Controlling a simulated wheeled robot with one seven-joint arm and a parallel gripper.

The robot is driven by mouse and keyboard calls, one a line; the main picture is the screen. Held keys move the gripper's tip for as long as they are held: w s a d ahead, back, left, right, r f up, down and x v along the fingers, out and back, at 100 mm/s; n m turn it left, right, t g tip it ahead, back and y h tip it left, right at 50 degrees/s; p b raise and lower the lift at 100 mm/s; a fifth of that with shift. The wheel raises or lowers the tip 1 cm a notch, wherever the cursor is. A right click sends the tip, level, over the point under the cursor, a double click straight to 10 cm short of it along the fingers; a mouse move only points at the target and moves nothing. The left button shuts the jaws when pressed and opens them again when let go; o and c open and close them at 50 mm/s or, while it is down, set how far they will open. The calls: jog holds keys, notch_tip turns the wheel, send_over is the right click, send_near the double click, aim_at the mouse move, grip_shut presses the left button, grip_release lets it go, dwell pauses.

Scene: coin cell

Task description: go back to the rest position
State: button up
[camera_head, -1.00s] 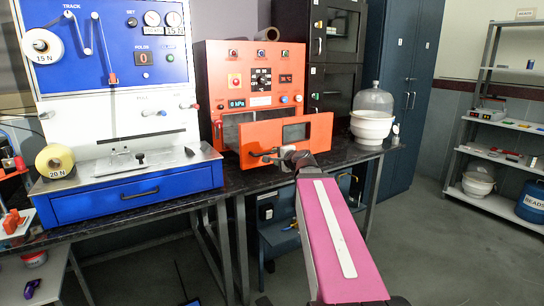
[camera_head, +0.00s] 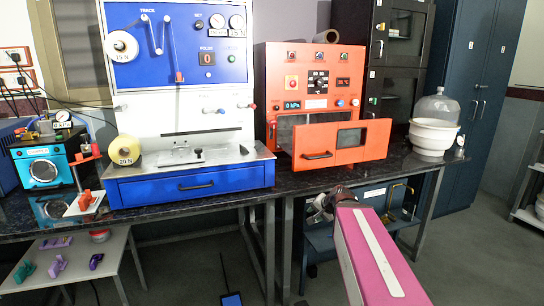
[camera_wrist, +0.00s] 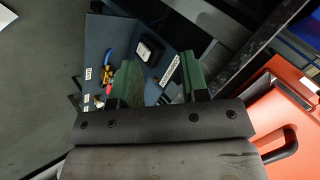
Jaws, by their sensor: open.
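My gripper (camera_head: 322,207) hangs at the end of my pink-covered arm in the head view, low in front of the table edge. It is below the orange door and apart from its handle. In the wrist view my gripper (camera_wrist: 160,84) shows two green fingers spread apart with nothing held between them. The orange door (camera_head: 343,143) of the orange machine (camera_head: 310,85) stands out from the machine's front, with a dark gap beside it. Its black handle (camera_head: 318,156) is free and also shows in the wrist view (camera_wrist: 283,146).
The black table (camera_head: 300,182) runs across the view. A blue and white machine (camera_head: 180,70) stands left of the orange one. A glass bell jar on a white base (camera_head: 433,136) stands right. A blue shelf bin (camera_wrist: 150,60) with small items lies below the gripper.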

jog(key=s+f+n+g+h, duration=0.4)
jog(key=s+f+n+g, duration=0.2)
jog(key=s+f, duration=0.6)
notch_tip(320, 180, down, 4)
jog(key=shift+f+n+g+h, duration=0.1)
jog(key=shift+n+g+h, duration=0.2)
jog(key=shift+g, duration=0.3)
jog(key=shift+d, duration=0.1)
